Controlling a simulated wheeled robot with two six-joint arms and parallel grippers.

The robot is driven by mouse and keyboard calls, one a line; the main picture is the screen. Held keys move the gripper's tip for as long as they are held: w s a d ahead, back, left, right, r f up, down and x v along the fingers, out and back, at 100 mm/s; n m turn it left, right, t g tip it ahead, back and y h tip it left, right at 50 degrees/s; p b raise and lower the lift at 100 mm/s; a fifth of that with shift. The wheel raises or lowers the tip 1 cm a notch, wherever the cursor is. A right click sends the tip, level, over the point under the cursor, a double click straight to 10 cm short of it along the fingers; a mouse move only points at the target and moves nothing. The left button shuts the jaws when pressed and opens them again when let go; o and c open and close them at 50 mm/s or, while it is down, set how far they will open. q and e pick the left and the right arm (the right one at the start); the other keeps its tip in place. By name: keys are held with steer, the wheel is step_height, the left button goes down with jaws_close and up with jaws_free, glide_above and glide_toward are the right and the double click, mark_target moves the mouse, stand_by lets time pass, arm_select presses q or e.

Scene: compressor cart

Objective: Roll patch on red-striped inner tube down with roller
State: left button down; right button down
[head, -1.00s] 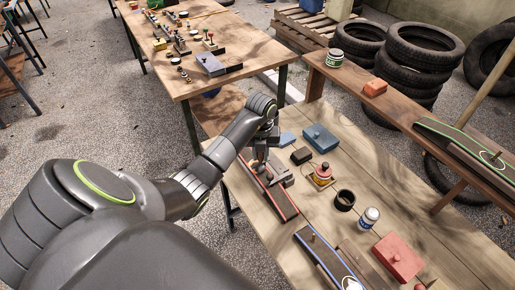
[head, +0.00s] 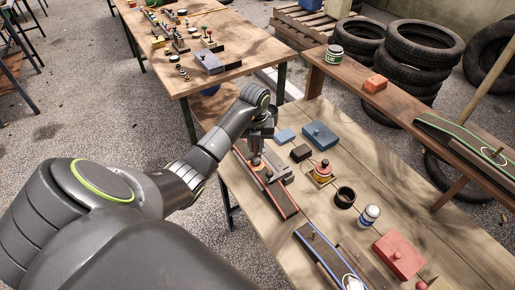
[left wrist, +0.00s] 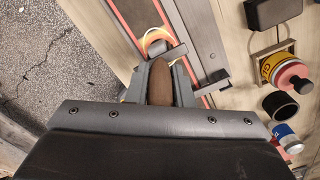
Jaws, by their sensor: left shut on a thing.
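The red-striped inner tube (head: 284,203) lies as a long dark strip with red edges along the left side of the near table. It also shows in the left wrist view (left wrist: 133,14). My left gripper (head: 260,146) is above its far part. In the left wrist view, my left gripper (left wrist: 160,72) is shut on the brown handle of the roller (left wrist: 160,84). The roller's head is over the tube, beside a pale, orange-rimmed round spot (left wrist: 154,37) that looks like the patch. Whether the roller touches it I cannot tell. My right gripper is not in view.
A grey block (head: 281,172) lies beside the tube. A blue box (head: 320,135), a red-topped tin (head: 322,172), a black ring (head: 345,197), a white-and-blue can (head: 369,216) and a red box (head: 400,255) stand to the right. A blue-striped tube (head: 322,258) lies nearer.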

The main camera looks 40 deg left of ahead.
arm_select(q)
steer(key=shift+w+a+b, duration=0.25)
steer(key=shift+a+b, duration=0.05)
steer(key=shift+a, duration=0.25)
steer(key=shift+w+a+b, duration=0.2)
steer(key=shift+a+b, duration=0.05)
steer(key=shift+a, duration=0.25)
steer(key=shift+w+a, duration=0.2)
steer(key=shift+a, duration=0.25)
steer(key=shift+s+d+r+p, duration=0.1)
steer(key=shift+s+d+p, duration=0.25)
steer(key=shift+d, duration=0.5)
steer(key=shift+s+d+f+p, duration=0.1)
steer(key=shift+s+d+p, duration=0.2)
steer(key=shift+d, duration=0.5)
steer(key=shift+s+d+f+p, duration=0.1)
steer(key=shift+s+d+p, duration=0.1)
steer(key=shift+s+d, duration=0.4)
steer(key=shift+s+d+p, duration=0.15)
steer(key=shift+d+p, duration=0.1)
steer(key=shift+d, duration=0.7)
step_height(320, 180, up, 7)
steer(key=p, duration=0.5)
steer(key=shift+p, duration=0.3)
steer(key=shift+w, duration=0.1)
